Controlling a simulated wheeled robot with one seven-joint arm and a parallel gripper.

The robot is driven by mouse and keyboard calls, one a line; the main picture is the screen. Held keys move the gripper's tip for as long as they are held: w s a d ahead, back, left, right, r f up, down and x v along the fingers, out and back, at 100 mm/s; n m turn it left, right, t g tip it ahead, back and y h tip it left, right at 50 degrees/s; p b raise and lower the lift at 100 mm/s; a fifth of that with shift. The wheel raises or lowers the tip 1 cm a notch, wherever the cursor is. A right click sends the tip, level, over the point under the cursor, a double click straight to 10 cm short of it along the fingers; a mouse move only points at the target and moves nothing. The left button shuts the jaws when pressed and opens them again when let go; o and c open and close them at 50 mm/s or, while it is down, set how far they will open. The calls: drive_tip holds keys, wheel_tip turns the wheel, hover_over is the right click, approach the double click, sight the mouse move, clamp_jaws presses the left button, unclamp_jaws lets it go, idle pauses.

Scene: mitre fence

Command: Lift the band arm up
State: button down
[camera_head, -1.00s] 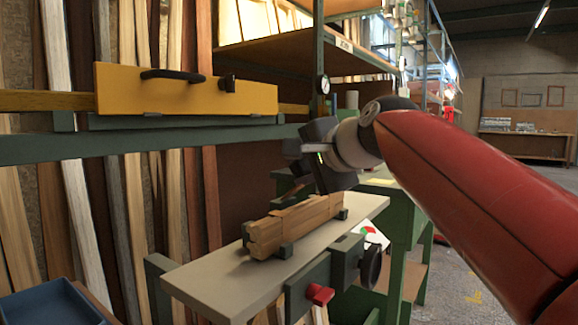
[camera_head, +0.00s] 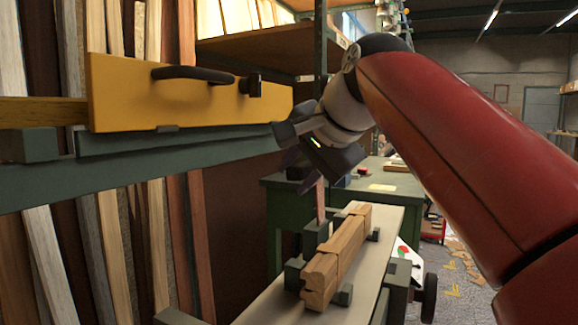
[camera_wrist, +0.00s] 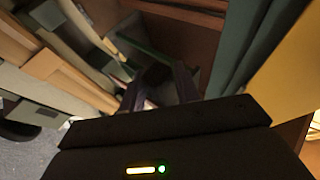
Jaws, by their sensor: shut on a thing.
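A narrow reddish-brown bar (camera_head: 321,204), which looks like the band arm, stands nearly upright from a dark green block on the pale bench top (camera_head: 262,311). Its upper end passes out of sight behind my gripper (camera_head: 293,171). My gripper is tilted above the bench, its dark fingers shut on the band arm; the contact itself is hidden. In the wrist view the two fingers (camera_wrist: 158,88) point away from me, with a dark, unclear shape between them. A bundle of wooden pieces (camera_head: 336,257) lies on the bench beside the bar, between small dark green blocks.
A yellow fence board (camera_head: 190,105) with a black handle is on a green rail at left, close to my gripper. Timber boards lean behind it. A green table (camera_head: 375,190) stands behind the bench.

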sight(294, 167)
drive_tip(key=shift+w+a+f+n+g+h, duration=0.2)
drive_tip(key=shift+a+g+h, duration=0.15)
drive_tip(key=shift+a+h, duration=0.15)
drive_tip(key=shift+w+a+f+n+g+h, duration=0.2)
drive_tip(key=shift+a+g+h, duration=0.15)
drive_tip(key=shift+a+h, duration=0.15)
drive_tip(key=shift+f, duration=0.1)
drive_tip(key=shift+h, duration=0.3)
drive_tip(key=c, duration=1.2)
unclamp_jaws()
drive_tip(key=shift+o, duration=0.2)
drive_tip(key=shift+s+d+r, duration=0.15)
drive_tip(key=shift+s+r, duration=0.15)
drive_tip(key=shift+r, duration=0.2)
drive_tip(key=v, duration=0.3)
drive_tip(key=shift+s+d+r, duration=0.15)
drive_tip(key=shift+s+r, duration=0.05)
drive_tip(key=shift+r, duration=0.15)
drive_tip(key=s+d+b, duration=0.3)
drive_tip(key=s+d, duration=0.2)
drive_tip(key=s, duration=0.5)
drive_tip(key=shift+s+d, duration=0.2)
drive_tip(key=shift+s, duration=0.2)
